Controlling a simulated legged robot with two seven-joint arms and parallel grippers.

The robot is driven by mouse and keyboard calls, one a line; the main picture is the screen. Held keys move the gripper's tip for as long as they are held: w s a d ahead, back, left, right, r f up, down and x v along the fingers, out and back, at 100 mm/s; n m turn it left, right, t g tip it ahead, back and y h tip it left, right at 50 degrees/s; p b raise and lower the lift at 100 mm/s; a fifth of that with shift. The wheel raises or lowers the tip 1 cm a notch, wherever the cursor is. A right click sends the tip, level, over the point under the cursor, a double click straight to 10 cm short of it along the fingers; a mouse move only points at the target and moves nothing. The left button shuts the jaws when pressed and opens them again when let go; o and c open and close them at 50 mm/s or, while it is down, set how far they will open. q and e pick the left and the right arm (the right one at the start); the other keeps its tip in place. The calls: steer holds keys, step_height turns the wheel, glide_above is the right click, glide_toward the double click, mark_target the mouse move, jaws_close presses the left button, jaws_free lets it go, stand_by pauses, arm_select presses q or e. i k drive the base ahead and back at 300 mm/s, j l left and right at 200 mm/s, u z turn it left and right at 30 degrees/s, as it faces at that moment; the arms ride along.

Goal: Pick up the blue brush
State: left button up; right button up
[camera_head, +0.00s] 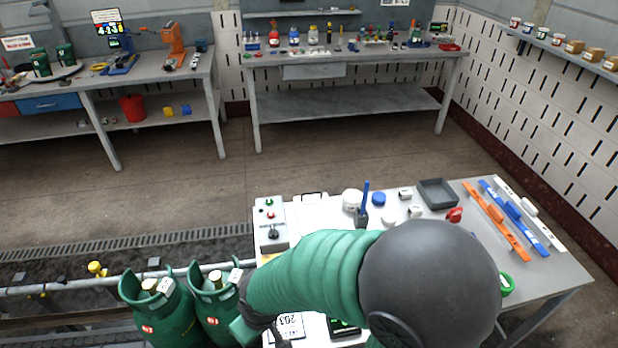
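A blue upright handle (365,194) rises from a small dark grey block (361,217) at the back of the near table; I cannot tell whether this is a brush or a handle in a holder. A long blue tool (514,212) with a raised grip lies slanted at the table's right, between an orange one (496,219) and a white one (529,210). My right arm bends in from the bottom and reaches left. Its gripper (256,328) is low at the table's left edge, partly cut off, apart from both blue things; its fingers are unclear. My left gripper is out of view.
A control box (272,222) stands at the table's left corner. A grey tray (437,193), a red item (454,215) and small white pieces lie on the table (553,278). Green gas cylinders (160,312) stand at the lower left. My arm hides the table's middle.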

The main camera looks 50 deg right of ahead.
mark_target(364, 202)
steer(key=z, duration=2)
steer(key=l, duration=0.9)
steer(key=i+z, duration=0.05)
